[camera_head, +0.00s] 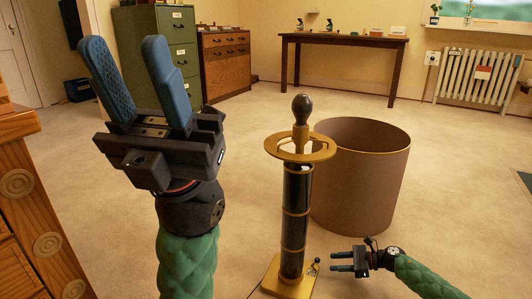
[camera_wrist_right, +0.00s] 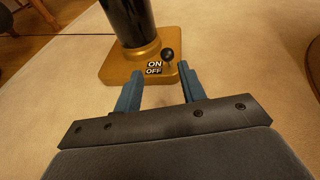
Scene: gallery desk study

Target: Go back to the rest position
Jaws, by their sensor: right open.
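My left gripper (camera_head: 124,45) is raised large in the left of the head view. Its two blue fingers are spread, point up, and hold nothing. My right gripper (camera_head: 333,261) is low at the bottom right of the head view, pointing left towards the gold base of a floor lamp (camera_head: 296,220). In the right wrist view my right gripper (camera_wrist_right: 161,72) is open and empty. Its fingers are in front of the gold base, which has ON and OFF labels and a dark-knobbed switch (camera_wrist_right: 168,55). I cannot tell whether the fingers touch the base.
A big brown open-topped cylinder (camera_head: 360,185) stands behind and right of the lamp. The lamp has a gold ring (camera_head: 277,148) and a dark bulb on top. A wooden desk (camera_head: 30,200) is at far left; cabinets, a table (camera_head: 340,41) and a radiator line the back. Carpet between is clear.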

